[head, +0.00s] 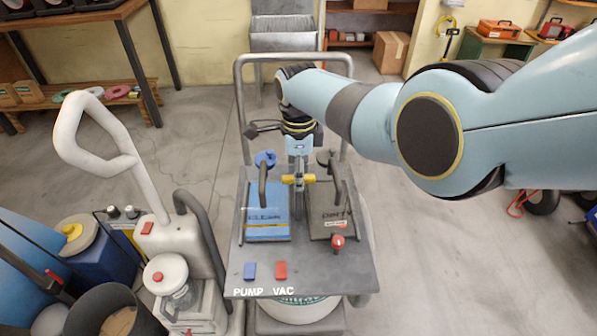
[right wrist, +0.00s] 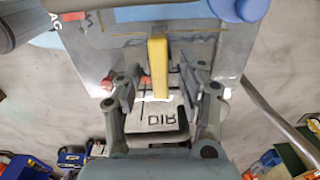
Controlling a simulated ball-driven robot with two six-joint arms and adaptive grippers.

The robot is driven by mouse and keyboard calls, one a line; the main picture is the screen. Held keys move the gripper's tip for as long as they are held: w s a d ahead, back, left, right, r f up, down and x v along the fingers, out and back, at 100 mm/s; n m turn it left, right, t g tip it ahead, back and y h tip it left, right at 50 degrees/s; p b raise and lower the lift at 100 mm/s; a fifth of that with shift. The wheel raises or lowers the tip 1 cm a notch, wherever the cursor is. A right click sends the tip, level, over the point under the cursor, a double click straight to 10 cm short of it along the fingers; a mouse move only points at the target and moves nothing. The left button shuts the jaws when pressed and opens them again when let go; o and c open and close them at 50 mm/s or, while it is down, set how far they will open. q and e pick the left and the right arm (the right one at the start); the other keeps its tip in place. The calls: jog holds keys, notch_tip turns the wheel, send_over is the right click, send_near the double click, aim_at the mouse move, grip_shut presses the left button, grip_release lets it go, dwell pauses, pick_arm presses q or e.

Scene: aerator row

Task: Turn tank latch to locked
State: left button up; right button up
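The tank latch, a yellow bar (head: 291,179), lies crosswise between the blue tank (head: 266,210) and the dark grey tank (head: 325,215) on the cart's top. My right gripper (head: 299,170) reaches down over it from behind. In the right wrist view the yellow bar (right wrist: 158,65) stands between the two fingers of my right gripper (right wrist: 160,78). The fingers look apart, with a gap on each side of the bar. Any light contact is too small to tell. My left gripper is not in view.
The cart top carries a blue switch (head: 250,271), a red switch (head: 281,270) and a red knob (head: 338,242). A blue cap (head: 264,159) and dark tank handles stand close to the gripper. A white machine (head: 160,240) with a looped handle stands left.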

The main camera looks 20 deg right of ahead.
jog(key=shift+r, duration=0.15)
notch_tip(320, 180, up, 12)
dwell(0.5)
